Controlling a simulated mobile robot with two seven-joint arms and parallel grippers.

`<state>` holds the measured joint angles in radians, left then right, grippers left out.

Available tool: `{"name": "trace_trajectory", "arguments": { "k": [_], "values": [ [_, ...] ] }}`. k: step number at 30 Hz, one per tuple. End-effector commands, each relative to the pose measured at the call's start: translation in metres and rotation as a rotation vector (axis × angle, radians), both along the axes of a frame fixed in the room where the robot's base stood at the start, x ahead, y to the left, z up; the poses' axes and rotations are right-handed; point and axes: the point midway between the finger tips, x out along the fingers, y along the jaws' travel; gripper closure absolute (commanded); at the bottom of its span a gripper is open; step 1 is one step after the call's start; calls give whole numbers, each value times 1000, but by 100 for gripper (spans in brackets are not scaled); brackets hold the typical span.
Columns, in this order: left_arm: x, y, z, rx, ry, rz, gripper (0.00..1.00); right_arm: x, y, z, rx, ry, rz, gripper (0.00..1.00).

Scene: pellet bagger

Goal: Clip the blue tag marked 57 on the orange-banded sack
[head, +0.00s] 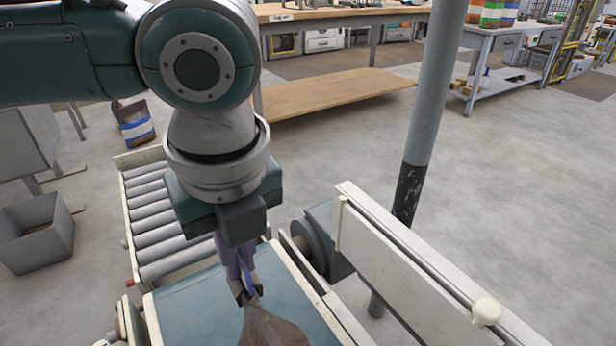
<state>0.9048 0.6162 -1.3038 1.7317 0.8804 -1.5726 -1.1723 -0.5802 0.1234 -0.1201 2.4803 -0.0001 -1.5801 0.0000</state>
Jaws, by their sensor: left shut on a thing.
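My left gripper (246,291) reaches down over the conveyor and is shut on a small blue piece, which looks like the blue tag (249,281). Its number cannot be read. The fingertips are right at the gathered neck of a brown sack (272,329), which stands on the belt at the bottom edge. I cannot tell whether the tag is around the neck or only beside it. Only the sack's upper part shows, and no orange band is in view on it. My right gripper is not in view.
A blue-green belt (190,309) lies under the sack, with a roller conveyor (150,213) behind it. A cream rail (400,255) and a grey post (428,110) stand to the right. A blue-banded sack (136,128) and grey bin (40,235) are on the floor at left.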

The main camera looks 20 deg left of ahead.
Motion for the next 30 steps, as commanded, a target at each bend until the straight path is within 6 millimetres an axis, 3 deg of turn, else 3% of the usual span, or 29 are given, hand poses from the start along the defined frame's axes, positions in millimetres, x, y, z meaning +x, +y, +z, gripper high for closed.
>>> {"name": "trace_trajectory", "arguments": {
  "k": [3,4,10,13,24,30],
  "values": [
    [-5,0,-7,1,15,-1,100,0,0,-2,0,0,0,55],
    [-5,0,-7,1,15,-1,91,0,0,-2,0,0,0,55],
    [-5,0,-5,1,15,-1,68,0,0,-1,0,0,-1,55],
    [-5,-1,5,0,13,-1,58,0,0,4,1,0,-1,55],
    [-7,-7,80,1,0,-1,58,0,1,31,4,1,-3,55],
    [-8,-9,98,2,-1,0,58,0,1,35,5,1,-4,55]
  ]
}}
